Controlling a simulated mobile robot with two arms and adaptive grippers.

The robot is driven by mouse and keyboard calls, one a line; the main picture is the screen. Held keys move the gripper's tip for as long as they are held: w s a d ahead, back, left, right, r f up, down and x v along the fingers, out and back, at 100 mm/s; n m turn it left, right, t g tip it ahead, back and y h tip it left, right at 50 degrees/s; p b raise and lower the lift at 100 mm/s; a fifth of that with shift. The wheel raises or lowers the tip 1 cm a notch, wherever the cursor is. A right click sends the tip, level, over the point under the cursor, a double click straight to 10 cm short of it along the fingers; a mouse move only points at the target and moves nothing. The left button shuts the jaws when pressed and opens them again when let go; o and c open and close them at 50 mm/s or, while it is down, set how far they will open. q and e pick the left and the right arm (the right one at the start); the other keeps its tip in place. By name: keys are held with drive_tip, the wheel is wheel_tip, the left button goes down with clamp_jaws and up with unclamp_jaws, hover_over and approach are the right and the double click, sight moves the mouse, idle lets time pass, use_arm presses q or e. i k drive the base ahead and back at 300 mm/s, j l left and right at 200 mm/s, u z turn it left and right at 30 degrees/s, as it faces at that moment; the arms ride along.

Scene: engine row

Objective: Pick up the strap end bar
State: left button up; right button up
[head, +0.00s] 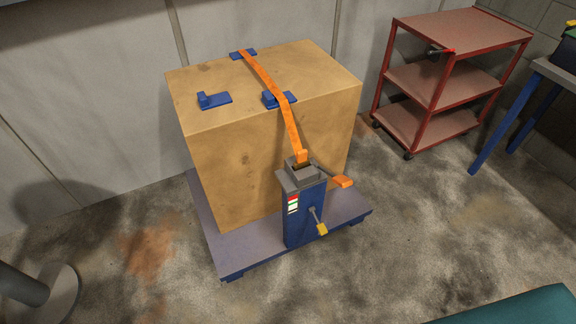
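An orange strap (265,78) runs over the top of a large tan box (225,165) and down its front side. Its lower end (302,156) meets the grey head (303,173) of a blue post (305,218). A small dark piece shows at that end, but I cannot tell clearly whether it is the strap end bar. A lever with an orange grip (342,181) sticks out right of the head. A lever with a yellow knob (321,229) is lower on the post. Neither of my grippers is in view.
The box stands on a grey-purple pallet (245,257). Blue corner pieces lie under the strap (279,99) (243,54), and another blue piece (214,99) lies loose on top. A red cart (448,75) stands right. Stained floor (440,220) is open between.

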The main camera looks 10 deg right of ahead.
sight(302, 161)
drive_tip(key=i+l+u, duration=0.15)
drive_tip(key=l+u, duration=0.3)
drive_tip(key=i+l+u, duration=0.1)
drive_tip(key=l+u, duration=0.3)
drive_tip(key=j, duration=0.1)
